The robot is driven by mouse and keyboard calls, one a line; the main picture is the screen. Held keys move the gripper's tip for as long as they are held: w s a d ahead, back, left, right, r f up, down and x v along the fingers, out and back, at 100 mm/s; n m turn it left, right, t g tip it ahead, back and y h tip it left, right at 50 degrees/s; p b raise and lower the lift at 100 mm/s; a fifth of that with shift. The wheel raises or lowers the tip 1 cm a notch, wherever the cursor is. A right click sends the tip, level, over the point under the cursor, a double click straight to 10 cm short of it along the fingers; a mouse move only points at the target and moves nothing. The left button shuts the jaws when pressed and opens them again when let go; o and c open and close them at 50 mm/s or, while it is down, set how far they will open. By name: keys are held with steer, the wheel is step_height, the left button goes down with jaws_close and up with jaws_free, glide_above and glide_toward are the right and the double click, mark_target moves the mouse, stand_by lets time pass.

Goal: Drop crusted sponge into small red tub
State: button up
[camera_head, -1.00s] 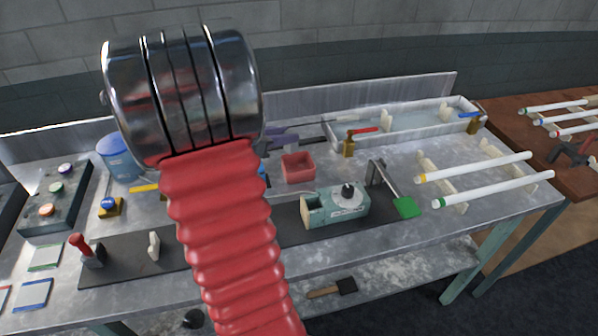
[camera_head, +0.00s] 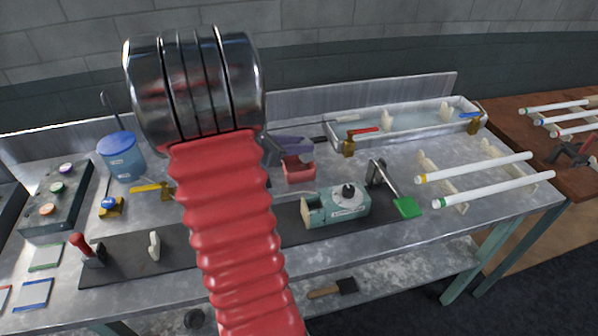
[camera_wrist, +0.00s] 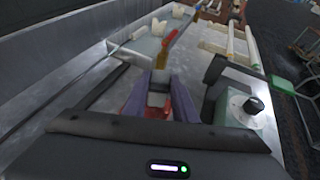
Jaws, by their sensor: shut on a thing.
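The small red tub (camera_head: 300,174) stands on the metal bench right of my red arm sleeve, in the head view. My gripper (camera_head: 305,148), with purple fingers, reaches out from behind the sleeve over the tub's back part and covers some of its rim. In the wrist view my gripper (camera_wrist: 158,88) is shut on a small pale grey block (camera_wrist: 158,99), which I take to be the crusted sponge. Its crust cannot be made out. A strip of red shows beside and below the fingers there. The head view does not show the sponge clearly.
A green-grey box with a black knob (camera_head: 336,206) stands in front of the tub. A long shallow trough (camera_head: 408,121) with a red-handled valve lies behind and right. A blue bucket (camera_head: 121,160) stands at left. White tubes (camera_head: 480,167) rest on supports at right.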

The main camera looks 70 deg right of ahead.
steer(key=shift+f, duration=1.75)
jaws_close()
steer(key=o, duration=1.1)
jaws_free()
steer(key=shift+a+r, duration=0.1)
steer(key=v, duration=1.3)
steer(key=shift+a, duration=0.2)
steer(key=shift+w+r, duration=0.15)
steer(key=shift+w, duration=0.05)
